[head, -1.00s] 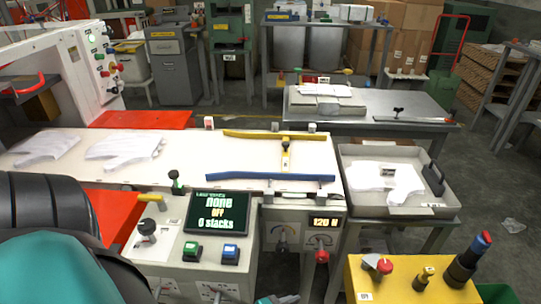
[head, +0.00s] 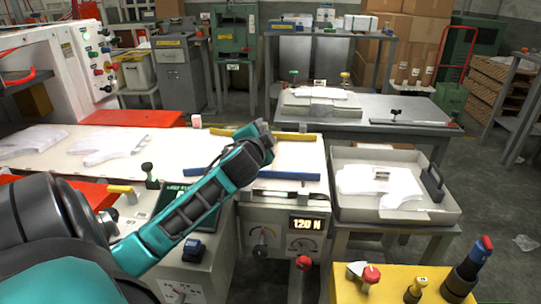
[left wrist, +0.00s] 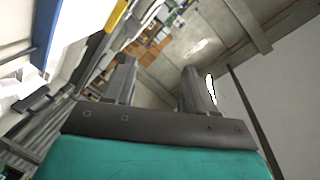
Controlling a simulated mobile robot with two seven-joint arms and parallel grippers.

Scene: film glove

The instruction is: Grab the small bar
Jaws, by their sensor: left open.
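The yellow bar (head: 305,137) lies along the far side of the white work surface. The blue bar (head: 285,176) lies along the near side. The cross piece seen between them earlier is hidden behind my arm, and I cannot tell which piece the task calls the small bar. My left gripper (head: 268,138) is raised in front of the surface, its height hard to judge. In the left wrist view the gripper (left wrist: 158,82) is open, with nothing between its fingers. Parts of the blue bar (left wrist: 46,30) and the yellow bar (left wrist: 117,15) show left of the fingers. My right gripper is out of view.
White glove shapes (head: 112,146) lie at the left of the surface. A grey tray (head: 345,212) with white pieces stands to the right. A yellow control box (head: 390,285) with upright knobs is at lower right. A metal table (head: 420,108) stands behind.

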